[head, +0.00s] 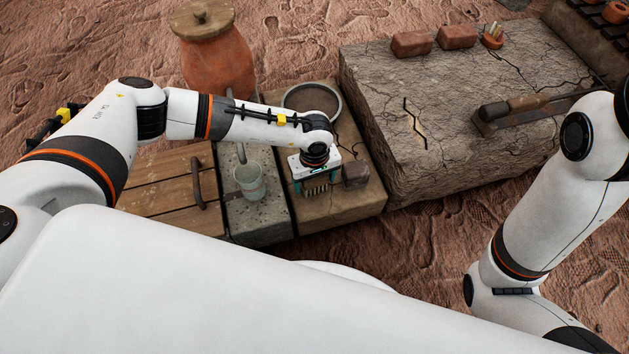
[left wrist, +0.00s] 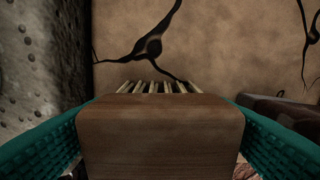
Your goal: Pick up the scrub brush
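The scrub brush has a brown wooden block (left wrist: 160,135) with a row of pale bristles (left wrist: 158,87) at its far edge in the left wrist view. My left gripper (head: 315,184) points down over the tan slab in the head view, with the brush's bristles (head: 316,190) showing at its fingers. In the left wrist view the teal finger pads press against both sides of the wooden block. Whether the brush touches the slab or hangs just above it I cannot tell. My right gripper is out of view; only my right arm shows.
A dark block (head: 355,174) lies just right of the gripper. A round basin (head: 312,97) is behind it, and a grey bucket (head: 249,182) stands to its left. A large clay jar (head: 215,65) and a cracked stone block (head: 450,110) stand farther back.

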